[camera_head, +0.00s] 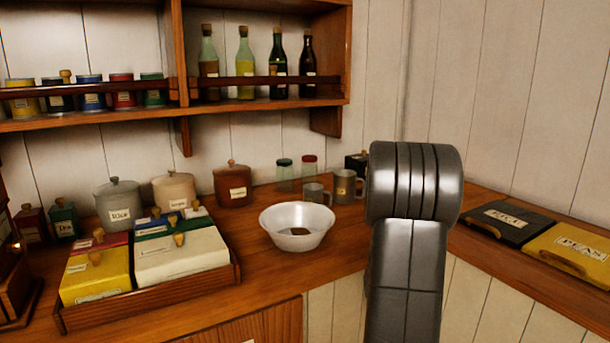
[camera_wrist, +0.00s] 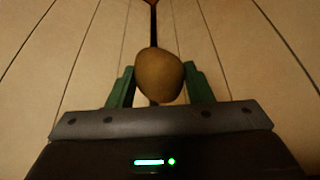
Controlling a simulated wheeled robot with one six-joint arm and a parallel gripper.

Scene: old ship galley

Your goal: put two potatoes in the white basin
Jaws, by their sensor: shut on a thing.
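The white basin (camera_head: 285,222) stands upright on the wooden counter, left of my arm in the head view. A small brownish shape (camera_head: 299,231) shows at its bottom; I cannot tell whether it is a potato. In the wrist view my gripper (camera_wrist: 159,82) is shut on a brown, rounded potato (camera_wrist: 159,72), held between the green fingers. Pale planks lie behind it. In the head view my gripper and the held potato do not show; only my arm is seen. The basin is not in the wrist view.
A wooden tray (camera_head: 150,313) of boxes stands left of the basin. Metal mugs (camera_head: 345,187), glass jars (camera_head: 285,174) and a brown canister (camera_head: 233,186) stand behind it. Bottles line a shelf (camera_head: 270,103) above. Black and yellow boxes (camera_head: 575,257) lie on the right counter.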

